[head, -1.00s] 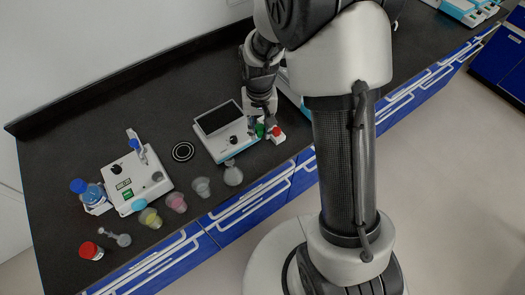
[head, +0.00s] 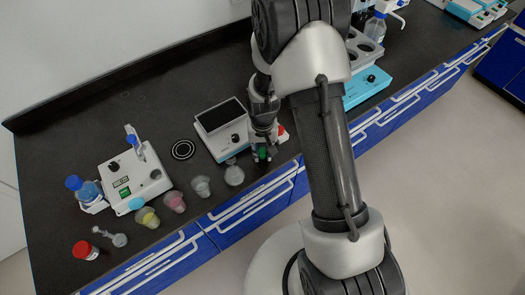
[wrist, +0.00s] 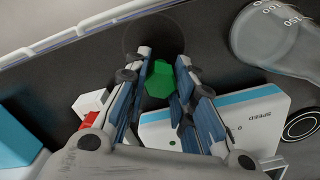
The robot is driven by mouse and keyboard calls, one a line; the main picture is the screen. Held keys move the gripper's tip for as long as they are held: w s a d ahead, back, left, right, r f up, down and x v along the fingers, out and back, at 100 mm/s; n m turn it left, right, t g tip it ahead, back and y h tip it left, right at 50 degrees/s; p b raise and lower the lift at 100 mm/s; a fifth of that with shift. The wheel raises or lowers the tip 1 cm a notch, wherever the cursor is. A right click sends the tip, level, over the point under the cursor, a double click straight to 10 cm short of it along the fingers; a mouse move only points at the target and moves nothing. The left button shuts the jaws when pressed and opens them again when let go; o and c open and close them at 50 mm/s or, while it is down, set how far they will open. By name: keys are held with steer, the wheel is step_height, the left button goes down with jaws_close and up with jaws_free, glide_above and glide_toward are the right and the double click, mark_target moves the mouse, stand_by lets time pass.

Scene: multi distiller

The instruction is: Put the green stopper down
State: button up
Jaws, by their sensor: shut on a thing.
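The green stopper (wrist: 160,80) is held between the two fingers of my gripper (wrist: 166,70) in the wrist view. In the head view my gripper (head: 263,153) points down near the front edge of the bench, and the green stopper (head: 263,154) shows at its fingertips. The gripper is just right of a glass flask and in front of the white stirrer with a dark plate. Whether the stopper touches the bench top cannot be told.
The flask (head: 234,175) stands close left of my gripper, and the stirrer (head: 222,130) is behind it. A red-topped item (wrist: 91,119) lies close by, partly hidden. Several cups (head: 174,202) line the front edge to the left. The bench's front edge (head: 283,178) is near.

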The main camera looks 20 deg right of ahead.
steer(key=shift+f, duration=0.2)
steer(key=o, duration=0.7)
steer(key=shift+r, duration=0.1)
step_height(320, 180, up, 12)
steer(key=p, duration=0.3)
step_height(320, 180, up, 8)
glide_above(263, 151)
steer(key=s, duration=0.1)
steer(key=s+r+t, duration=0.1)
steer(key=s+r, duration=0.4)
steer(key=s, duration=0.1)
steer(key=s+r+n+t, duration=0.1)
steer(key=s+r+t, duration=0.1)
steer(key=s+r, duration=0.4)
steer(key=s+r+n+t, duration=0.1)
steer(key=s+r, duration=0.5)
steer(key=s, duration=0.2)
steer(key=shift+s+t, duration=0.15)
steer(key=shift+t, duration=0.15)
